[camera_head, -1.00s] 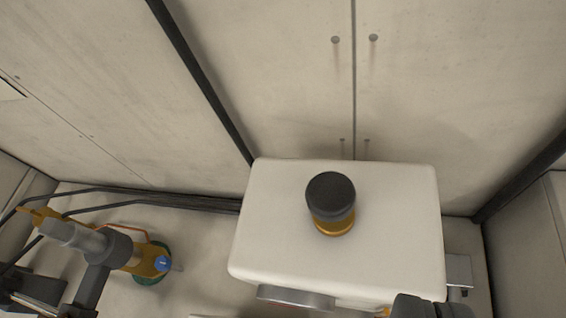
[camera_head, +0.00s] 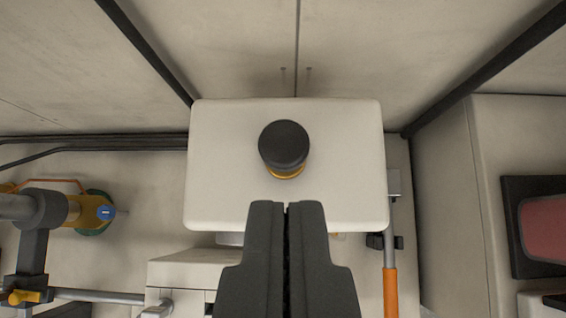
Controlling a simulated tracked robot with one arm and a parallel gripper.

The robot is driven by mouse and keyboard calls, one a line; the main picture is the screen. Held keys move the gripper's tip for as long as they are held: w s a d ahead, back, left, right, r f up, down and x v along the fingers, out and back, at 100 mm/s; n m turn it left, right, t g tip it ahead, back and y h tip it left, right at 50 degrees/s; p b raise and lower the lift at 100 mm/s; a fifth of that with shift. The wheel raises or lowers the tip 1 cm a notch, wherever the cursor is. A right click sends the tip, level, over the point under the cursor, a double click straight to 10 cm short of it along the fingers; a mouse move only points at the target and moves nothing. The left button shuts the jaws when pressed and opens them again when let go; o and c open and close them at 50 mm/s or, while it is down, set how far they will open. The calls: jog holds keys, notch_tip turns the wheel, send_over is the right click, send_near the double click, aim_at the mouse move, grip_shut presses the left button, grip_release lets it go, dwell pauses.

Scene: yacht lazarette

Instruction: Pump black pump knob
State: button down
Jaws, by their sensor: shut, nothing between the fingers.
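The black pump knob (camera_head: 283,146) is a round dark cap on a brass-coloured collar (camera_head: 286,172). It stands on top of a white box-shaped housing (camera_head: 220,165), near its middle. My gripper (camera_head: 286,204) is shut and empty, reaching in from the bottom of the picture. Its fingertips show just below the knob in the picture, over the front part of the white housing, with a small gap between tips and collar. I cannot tell how high the fingers are above the housing. They hide part of its front edge.
Brass and grey pipework (camera_head: 85,212) with a blue tap lies at the left. An orange-handled lever (camera_head: 390,290) stands right of the housing. A dark frame with a red panel (camera_head: 545,228) is at the far right. Black hoses (camera_head: 90,142) run along the left wall.

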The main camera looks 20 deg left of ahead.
jog(key=p, duration=0.2)
send_over(285, 167)
jog(key=f, duration=0.7)
jog(key=shift+w+f, duration=0.1)
jog(key=shift+w, duration=0.15)
notch_tip(285, 167, down, 2)
jog(key=shift+f+p, duration=0.1)
jog(key=shift+p, duration=0.3)
jog(key=shift+f, duration=0.95)
jog(key=shift+f, duration=0.1)
notch_tip(285, 167, down, 3)
jog(key=shift+s+f+b, duration=0.1)
jog(key=shift+f+b, duration=0.05)
jog(key=shift+b, duration=0.8)
